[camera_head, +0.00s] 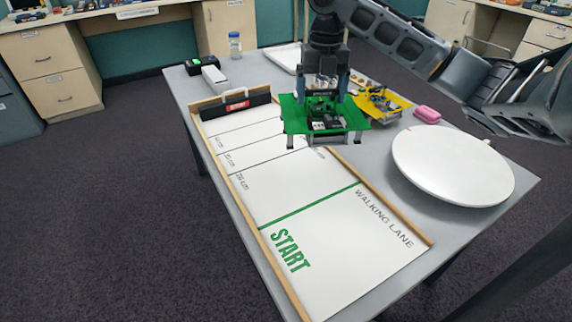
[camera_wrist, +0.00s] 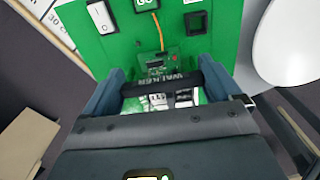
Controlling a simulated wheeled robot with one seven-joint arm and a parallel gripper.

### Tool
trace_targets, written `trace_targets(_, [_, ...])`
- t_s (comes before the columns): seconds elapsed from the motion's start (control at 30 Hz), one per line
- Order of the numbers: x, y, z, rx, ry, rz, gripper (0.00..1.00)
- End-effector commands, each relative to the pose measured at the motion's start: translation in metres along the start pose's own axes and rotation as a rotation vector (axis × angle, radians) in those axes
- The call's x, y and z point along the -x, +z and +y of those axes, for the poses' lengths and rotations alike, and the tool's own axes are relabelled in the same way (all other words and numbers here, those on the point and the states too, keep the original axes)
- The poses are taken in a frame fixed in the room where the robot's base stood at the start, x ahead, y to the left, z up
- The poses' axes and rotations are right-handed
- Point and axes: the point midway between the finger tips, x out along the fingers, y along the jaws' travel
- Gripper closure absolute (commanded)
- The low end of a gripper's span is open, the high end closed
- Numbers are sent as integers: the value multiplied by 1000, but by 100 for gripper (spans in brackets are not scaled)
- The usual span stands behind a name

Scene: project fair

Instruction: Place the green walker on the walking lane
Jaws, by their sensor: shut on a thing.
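The green walker (camera_head: 316,115) is a flat green plate with electronics on top and grey legs. My gripper (camera_head: 322,92) is shut on its dark handle and holds it up, over the far right part of the lane in the head view. In the wrist view, the gripper's fingers (camera_wrist: 160,85) close on the handle bar, with the green plate (camera_wrist: 215,22) beyond. The walking lane (camera_head: 300,235) is a white board with wooden side rails, a green START line at its near end and distance lines farther back. The lane's far right corner is hidden behind the walker.
A yellow walker (camera_head: 382,103) stands on the grey table (camera_head: 455,215) right of the lane. Nearby are a pink case (camera_head: 427,114) and a large white disc (camera_head: 452,165). A black barrier (camera_head: 236,106) crosses the lane's far end. A bottle (camera_head: 235,44) stands behind. The START area is clear.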

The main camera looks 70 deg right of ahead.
Motion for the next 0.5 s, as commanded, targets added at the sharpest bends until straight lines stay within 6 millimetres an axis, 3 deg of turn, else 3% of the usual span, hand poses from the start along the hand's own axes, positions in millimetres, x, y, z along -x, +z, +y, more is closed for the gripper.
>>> trace_targets(0.03, [-9, 0, 0, 0, 0, -1, 45])
trace_targets(0.27, [-18, -8, 4, 2, 0, 0, 45])
trace_targets(0.5, [-44, -48, 23, 3, 2, 2, 45])
